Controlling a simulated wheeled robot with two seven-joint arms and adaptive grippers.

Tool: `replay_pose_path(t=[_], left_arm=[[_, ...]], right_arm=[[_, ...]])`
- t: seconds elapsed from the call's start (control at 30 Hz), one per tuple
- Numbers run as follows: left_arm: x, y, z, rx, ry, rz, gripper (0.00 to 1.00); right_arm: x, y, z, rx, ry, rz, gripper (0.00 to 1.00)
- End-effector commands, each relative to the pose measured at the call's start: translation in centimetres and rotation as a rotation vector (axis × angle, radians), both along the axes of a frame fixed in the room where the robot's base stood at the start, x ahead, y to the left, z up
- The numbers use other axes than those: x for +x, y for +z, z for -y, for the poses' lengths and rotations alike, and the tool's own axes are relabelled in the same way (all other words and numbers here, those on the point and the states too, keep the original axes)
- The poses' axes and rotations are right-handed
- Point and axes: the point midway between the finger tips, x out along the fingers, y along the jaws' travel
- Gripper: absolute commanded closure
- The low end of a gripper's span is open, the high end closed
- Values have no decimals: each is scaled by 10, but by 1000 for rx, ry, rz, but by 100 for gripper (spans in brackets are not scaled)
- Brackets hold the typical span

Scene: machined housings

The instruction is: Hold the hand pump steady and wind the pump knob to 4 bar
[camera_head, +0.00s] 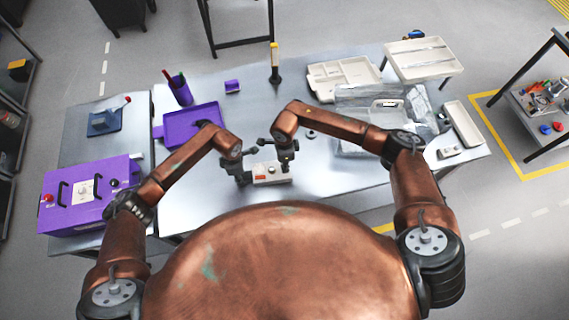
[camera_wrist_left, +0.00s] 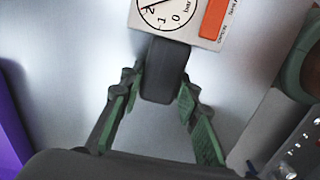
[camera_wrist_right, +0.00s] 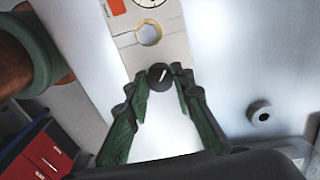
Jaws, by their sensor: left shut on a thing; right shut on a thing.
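The hand pump (camera_head: 270,174) is a white block with an orange label, lying on the table in front of me. My left gripper (camera_head: 243,178) is shut on its dark grip (camera_wrist_left: 165,72) at the left end. The gauge (camera_wrist_left: 168,10) is partly cut off in the left wrist view; its needle lies near the 2. My right gripper (camera_head: 286,165) is shut on the black pump knob (camera_wrist_right: 159,77), whose white pointer line is tilted. The pump body (camera_wrist_right: 165,50) has a round opening between knob and gauge in the right wrist view.
A grey ring (camera_wrist_right: 262,113) lies on the table right of the knob. A purple tray (camera_head: 190,125) and purple box (camera_head: 90,195) are at left. A clear bin (camera_head: 355,135) and white trays (camera_head: 343,77) stand at right and back. A yellow-handled tool (camera_head: 275,62) stands behind.

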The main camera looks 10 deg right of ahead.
Motion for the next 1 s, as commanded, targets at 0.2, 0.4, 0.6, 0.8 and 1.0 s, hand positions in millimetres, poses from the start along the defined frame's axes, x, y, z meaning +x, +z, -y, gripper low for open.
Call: replay_pose_path(t=[0.2, 0.4, 0.6, 0.8, 1.0], left_arm=[[0, 0, 0, 0, 0, 0, 100], [0, 0, 0, 0, 0, 0, 100], [0, 0, 0, 0, 0, 0, 100], [0, 0, 0, 0, 0, 0, 100], [0, 0, 0, 0, 0, 0, 100]], right_arm=[[1, 1, 0, 0, -121, 2, 100], [1, 1, 1, -1, -296, 2, 100], [1, 1, 0, 0, -488, 1, 100], [1, 1, 0, 1, -678, 1, 100], [1, 1, 0, 0, -867, 2, 100]])
